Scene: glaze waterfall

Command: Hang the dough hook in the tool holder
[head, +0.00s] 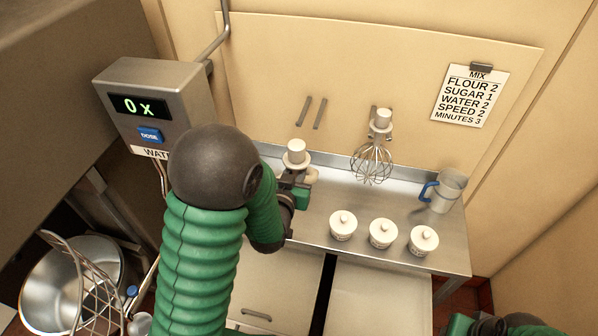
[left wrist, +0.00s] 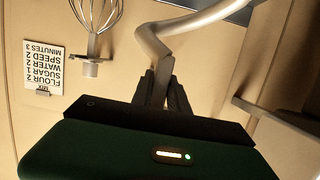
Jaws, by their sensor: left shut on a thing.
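The dough hook (head: 296,152) is in my left gripper (head: 303,180), upright, with its pale round hub on top. In the left wrist view my left gripper (left wrist: 165,88) has its dark fingers closed on the curved grey metal hook (left wrist: 152,42). The tool holder's two bare prongs (head: 312,112) stick out from the back wall, above and just right of the hub in the picture. The hook is apart from them. Most of the hook's lower part is hidden by the gripper in the head view. Only part of my right arm shows at the bottom right.
A whisk (head: 372,163) hangs on the wall to the right. Several lidded white pots (head: 383,233) and a blue-handled jug (head: 446,190) stand on the steel counter (head: 322,218). A dosing box (head: 150,105) is at left, above a steel bowl (head: 42,285).

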